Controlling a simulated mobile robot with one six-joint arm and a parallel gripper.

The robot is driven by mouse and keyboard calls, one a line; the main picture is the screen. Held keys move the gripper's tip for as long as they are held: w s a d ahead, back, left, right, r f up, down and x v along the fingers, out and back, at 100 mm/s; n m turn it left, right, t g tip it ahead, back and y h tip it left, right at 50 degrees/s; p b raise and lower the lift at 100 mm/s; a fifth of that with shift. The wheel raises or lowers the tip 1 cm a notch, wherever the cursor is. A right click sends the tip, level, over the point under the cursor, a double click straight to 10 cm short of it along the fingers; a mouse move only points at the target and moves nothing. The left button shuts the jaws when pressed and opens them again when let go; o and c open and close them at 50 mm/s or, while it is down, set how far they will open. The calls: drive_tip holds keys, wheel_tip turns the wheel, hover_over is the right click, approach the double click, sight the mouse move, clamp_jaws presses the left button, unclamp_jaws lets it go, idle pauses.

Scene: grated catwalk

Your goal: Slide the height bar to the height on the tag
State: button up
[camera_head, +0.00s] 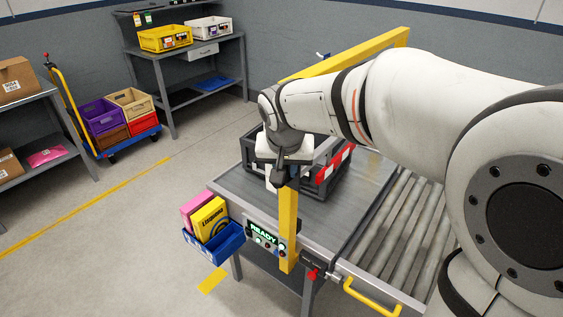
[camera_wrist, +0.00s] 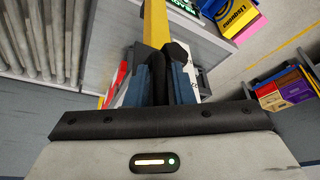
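The yellow gantry frame (camera_head: 288,225) stands over the grey table, its near post upright at the table's front edge. A red-and-white striped bar, which looks like the height bar (camera_head: 338,160), runs behind the post; its stripes also show in the wrist view (camera_wrist: 114,80). My gripper (camera_head: 279,180) is at the near post, pointing down. In the wrist view its blue-grey fingers (camera_wrist: 165,75) are close together at a black knob (camera_wrist: 178,51) beside the yellow post, and look shut on it. The contact is partly hidden. I cannot make out a height tag.
A black crate (camera_head: 327,187) stands on the table behind the post. A green READY panel (camera_head: 264,236) and a blue bin (camera_head: 214,243) with yellow and pink boxes are at the front. Rollers (camera_head: 400,232) lie right. A cart with crates (camera_head: 118,118) and shelves stand behind.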

drive_tip(key=shift+c, duration=0.3)
clamp_jaws()
wheel_tip(320, 180, down, 5)
drive_tip(key=b, duration=0.5)
drive_tip(key=shift+f, duration=0.1)
drive_tip(key=shift+o, duration=0.3)
unclamp_jaws()
